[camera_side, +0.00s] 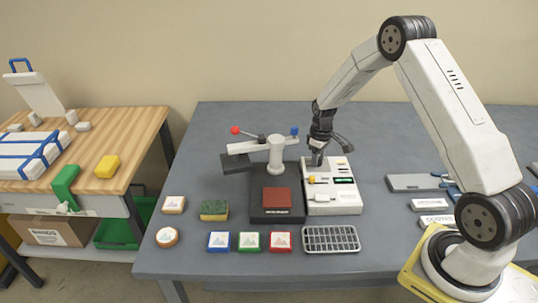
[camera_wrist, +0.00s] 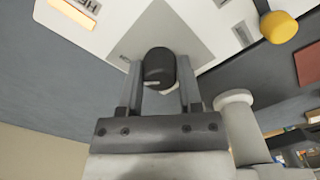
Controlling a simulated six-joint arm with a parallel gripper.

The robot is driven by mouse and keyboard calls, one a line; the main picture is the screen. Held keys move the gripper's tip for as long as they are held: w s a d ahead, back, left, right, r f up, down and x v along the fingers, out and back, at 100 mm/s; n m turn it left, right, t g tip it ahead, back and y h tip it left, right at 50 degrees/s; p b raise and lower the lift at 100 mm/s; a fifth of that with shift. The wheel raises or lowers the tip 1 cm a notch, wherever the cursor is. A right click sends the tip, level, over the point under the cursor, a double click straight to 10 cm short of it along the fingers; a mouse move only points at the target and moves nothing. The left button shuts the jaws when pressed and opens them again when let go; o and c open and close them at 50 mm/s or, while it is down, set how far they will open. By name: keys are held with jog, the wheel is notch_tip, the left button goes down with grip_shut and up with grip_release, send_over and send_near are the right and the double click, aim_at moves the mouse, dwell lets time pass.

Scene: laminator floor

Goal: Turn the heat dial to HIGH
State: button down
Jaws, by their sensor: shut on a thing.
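The heat dial (camera_wrist: 159,66) is a dark round knob on the white control box (camera_side: 334,197). In the wrist view it sits between the two fingers of my gripper (camera_wrist: 160,85), which is shut on it. A pale mark shows on the dial's near side. In the side view my gripper (camera_side: 318,158) is down at the back left of the box and hides the dial.
A yellow knob (camera_wrist: 280,27) shows in the wrist view. A wire rack (camera_side: 331,239) and several stamp blocks lie in front. Grey table is clear behind.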

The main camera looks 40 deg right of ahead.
jog(key=shift+c, duration=1.4)
grip_release()
jog(key=shift+r, duration=0.1)
jog(key=shift+r, duration=3.85)
jog(key=s+a+r+t, duration=0.1)
jog(key=s+a+r, duration=0.1)
jog(key=s+a, duration=0.6)
jog(key=s+a+r+m+t, duration=0.1)
jog(key=s+a+r, duration=0.1)
jog(key=s+a, duration=0.7)
jog(key=a, duration=0.3)
jog(key=shift+s+a+r+t, duration=0.15)
jog(key=shift+r+t, duration=0.1)
jog(key=shift+t, duration=0.05)
